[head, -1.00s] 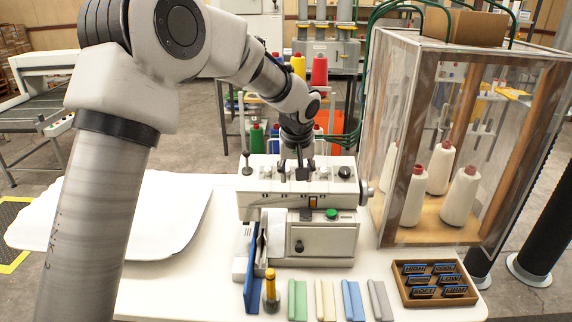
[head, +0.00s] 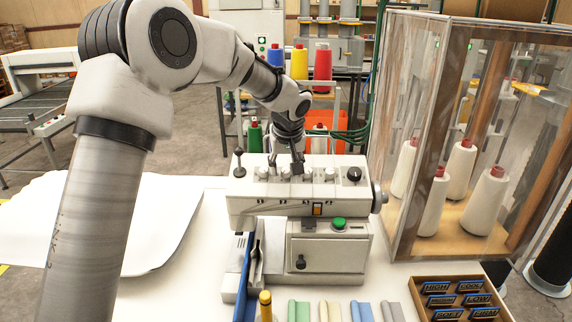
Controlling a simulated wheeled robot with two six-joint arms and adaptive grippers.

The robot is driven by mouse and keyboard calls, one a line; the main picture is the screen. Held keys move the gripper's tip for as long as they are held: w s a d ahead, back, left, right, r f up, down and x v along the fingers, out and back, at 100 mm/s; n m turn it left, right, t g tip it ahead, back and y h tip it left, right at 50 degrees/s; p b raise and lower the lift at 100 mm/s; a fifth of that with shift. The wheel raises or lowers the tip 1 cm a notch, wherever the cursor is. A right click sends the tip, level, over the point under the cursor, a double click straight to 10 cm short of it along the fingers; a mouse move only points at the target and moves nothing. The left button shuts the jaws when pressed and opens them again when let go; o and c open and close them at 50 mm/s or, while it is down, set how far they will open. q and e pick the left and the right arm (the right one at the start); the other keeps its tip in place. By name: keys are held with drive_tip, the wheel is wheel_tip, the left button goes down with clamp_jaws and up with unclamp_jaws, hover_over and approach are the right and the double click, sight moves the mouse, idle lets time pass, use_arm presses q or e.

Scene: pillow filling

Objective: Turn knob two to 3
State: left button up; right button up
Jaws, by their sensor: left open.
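The white sewing machine (head: 300,208) stands on the white table, with a row of small knobs along its top. A pale knob (head: 262,174) shows at the left of the row, another pale knob (head: 330,174) right of the gripper, and a black knob (head: 354,175) at the right end. My left gripper (head: 290,172) reaches down from above onto the middle of the row, its fingers open at the knobs. The fingers and arm hide the knobs there; whether they touch one, and any dial numbers, I cannot tell. My right gripper is not in view.
A clear case (head: 470,140) with several white thread cones stands close on the right. A wooden tray (head: 460,283) of labelled blocks lies at the front right. A white pillow cover (head: 60,225) lies left. Coloured bars (head: 330,310) line the front.

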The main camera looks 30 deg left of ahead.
use_arm(q)
drive_tip(key=shift+w+a+f, duration=0.2)
drive_tip(key=shift+w+f, duration=0.1)
drive_tip(key=shift+f, duration=0.3)
drive_tip(key=shift+s+d+r, duration=0.15)
drive_tip(key=shift+c, duration=0.3)
clamp_jaws()
drive_tip(key=shift+n+b, duration=0.9)
drive_tip(key=shift+b, duration=0.2)
drive_tip(key=n+b, duration=0.2)
drive_tip(key=n, duration=0.1)
drive_tip(key=shift+n, duration=0.3)
drive_tip(key=n+b, duration=0.2)
drive_tip(key=n, duration=0.1)
drive_tip(key=shift+n+g+b, duration=0.3)
drive_tip(key=shift+n+b, duration=0.2)
drive_tip(key=shift+n, duration=1.2)
